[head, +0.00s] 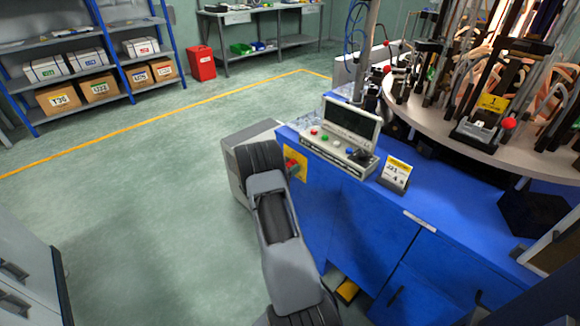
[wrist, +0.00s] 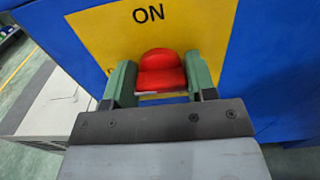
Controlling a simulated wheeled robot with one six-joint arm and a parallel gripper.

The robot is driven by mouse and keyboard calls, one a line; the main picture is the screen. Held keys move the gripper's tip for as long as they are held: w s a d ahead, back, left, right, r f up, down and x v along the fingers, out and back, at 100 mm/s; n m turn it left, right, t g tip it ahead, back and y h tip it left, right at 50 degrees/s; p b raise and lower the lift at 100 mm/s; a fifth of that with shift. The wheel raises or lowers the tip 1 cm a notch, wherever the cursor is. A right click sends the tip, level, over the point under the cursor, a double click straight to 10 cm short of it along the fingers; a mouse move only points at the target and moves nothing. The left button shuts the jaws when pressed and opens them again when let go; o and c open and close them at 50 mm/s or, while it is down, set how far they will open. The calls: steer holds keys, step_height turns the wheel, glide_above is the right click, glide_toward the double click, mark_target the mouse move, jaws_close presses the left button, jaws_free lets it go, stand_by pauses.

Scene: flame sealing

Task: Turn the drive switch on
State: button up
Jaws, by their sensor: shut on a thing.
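The drive switch is a red knob (wrist: 160,66) on a yellow plate (wrist: 200,38) marked "ON" at its top, on the blue machine's side. In the wrist view my gripper (wrist: 161,84) has its two green fingers on either side of the knob, shut on it. The knob's lower part and most of the plate below it are hidden by the gripper. In the head view the yellow plate (head: 290,152) shows at the machine's left corner, with my gripper (head: 293,166) at it. The exact angle of the knob is hard to tell.
A grey box (head: 240,160) stands left of the cabinet. The green floor (head: 130,210) is open to the left.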

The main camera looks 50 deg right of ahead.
steer(key=shift+c, duration=0.7)
steer(key=shift+f+b, duration=0.1)
steer(key=shift+b, duration=0.2)
steer(key=m+b, duration=0.3)
steer(key=shift+s+f, duration=0.1)
steer(key=shift+f, duration=0.1)
steer(key=m+b, duration=0.3)
steer(key=b, duration=0.1)
steer(key=m+b, duration=0.3)
steer(key=b, duration=0.2)
steer(key=shift+s+f, duration=0.1)
steer(key=shift+f, duration=0.1)
steer(key=m+b, duration=0.4)
steer(key=b, duration=0.3)
steer(key=shift+s+f+m, duration=0.1)
steer(key=shift+m, duration=0.3)
steer(key=m+b, duration=0.4)
steer(key=b, duration=0.1)
steer(key=shift+r, duration=0.2)
steer(key=shift+r+b, duration=0.1)
steer(key=shift+b, duration=0.3)
steer(key=o, duration=0.9)
